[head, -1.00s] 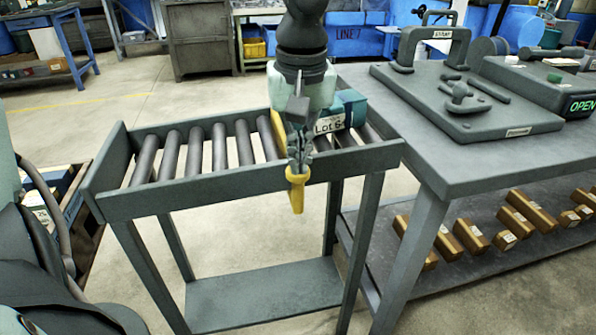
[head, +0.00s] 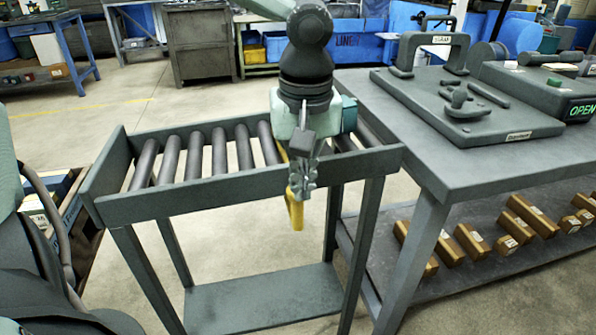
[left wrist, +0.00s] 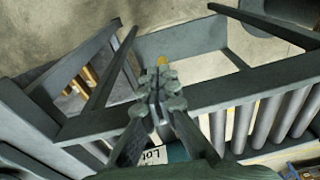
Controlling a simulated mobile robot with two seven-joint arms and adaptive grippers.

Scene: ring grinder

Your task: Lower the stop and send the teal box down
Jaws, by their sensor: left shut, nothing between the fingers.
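The roller conveyor (head: 165,203) has a yellow stop, whose handle (head: 295,213) hangs outside the front rail. Only a small sliver of the stop's yellow plate shows by the rollers. My left gripper (head: 302,192) is shut and empty, over the top of the handle; whether they touch is unclear. In the left wrist view, the fingertips (left wrist: 163,76) are together, with a bit of yellow just beyond them. The teal box (head: 349,113) sits on the rollers behind my gripper, mostly hidden; its label shows partly in the left wrist view (left wrist: 156,155). My right gripper is out of view.
The rollers left of the stop are clear.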

